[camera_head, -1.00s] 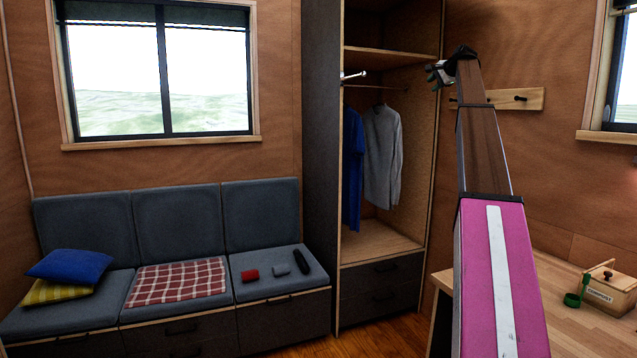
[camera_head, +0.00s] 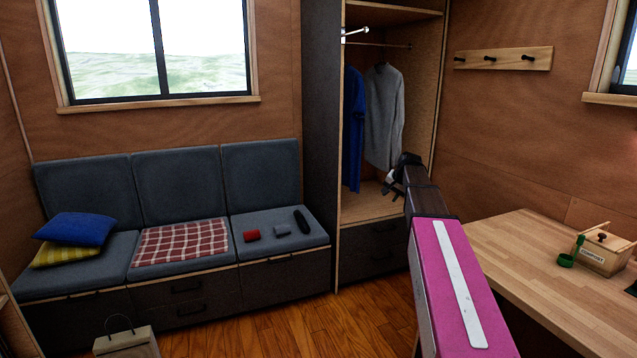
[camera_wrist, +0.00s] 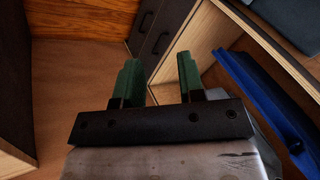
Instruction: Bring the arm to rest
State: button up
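My arm, with a pink and white link, reaches up from the bottom right of the head view. My gripper (camera_head: 392,186) is at its far end, in front of the lower part of the open wardrobe (camera_head: 370,212). In the wrist view my gripper (camera_wrist: 158,82) shows two green fingers standing apart with nothing between them. The wardrobe's wooden edge and a blue garment (camera_wrist: 262,100) lie to the right of the fingers there.
A wooden counter (camera_head: 510,240) with a compost box (camera_head: 602,252) and a green scoop (camera_head: 566,260) stands on the right. A box with a handle (camera_head: 127,342) is at the bottom left. Open floor (camera_head: 335,322) lies between.

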jog(key=s+a+f+n+g+h, duration=0.1)
jog(key=s+a+f+n, duration=0.1)
jog(key=s+f, duration=0.6)
jog(key=s+a+f+n+g, duration=0.2)
jog(key=s+a+f, duration=0.2)
jog(key=s+f, duration=0.5)
jog(key=s+a+f+n+g+h, duration=0.1)
jog(key=s+a+f, duration=0.3)
jog(key=s+f, duration=0.5)
jog(key=s+n+g, duration=0.1)
jog(key=s, duration=0.8)
jog(key=shift+s+f+h, duration=0.25)
jog(key=shift+s+h, duration=0.05)
jog(key=shift+s, duration=0.05)
